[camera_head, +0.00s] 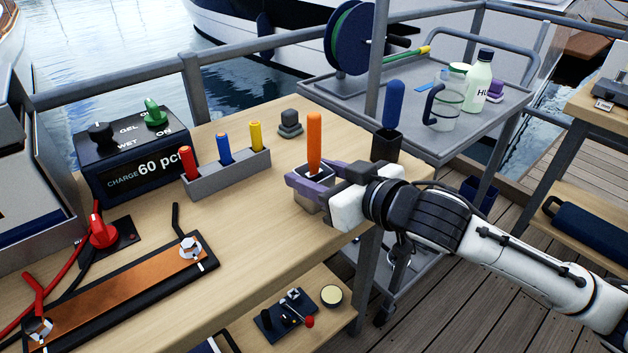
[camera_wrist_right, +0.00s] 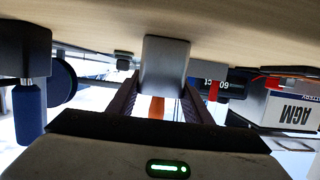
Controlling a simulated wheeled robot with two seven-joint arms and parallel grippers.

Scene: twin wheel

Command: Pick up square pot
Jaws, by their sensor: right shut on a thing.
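A grey square pot (camera_head: 306,204) stands upright near the right end of the wooden workbench, with an orange-handled tool (camera_head: 314,140) upright in it. My right gripper (camera_head: 300,182) reaches in from the right with its purple fingers shut on the pot's two sides. In the right wrist view, which looks upside down, the pot (camera_wrist_right: 165,65) sits between the fingers (camera_wrist_right: 158,95), with the orange handle (camera_wrist_right: 157,107) showing. I cannot tell whether the pot's base touches the bench. My left gripper is not in view.
A dark pot with a blue handle (camera_head: 393,104) stands just behind my right gripper. A grey holder (camera_head: 228,178) with several coloured tools, a small dark block (camera_head: 290,124) and a charger (camera_head: 135,155) lie to the left. A grey cart (camera_head: 440,120) stands behind.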

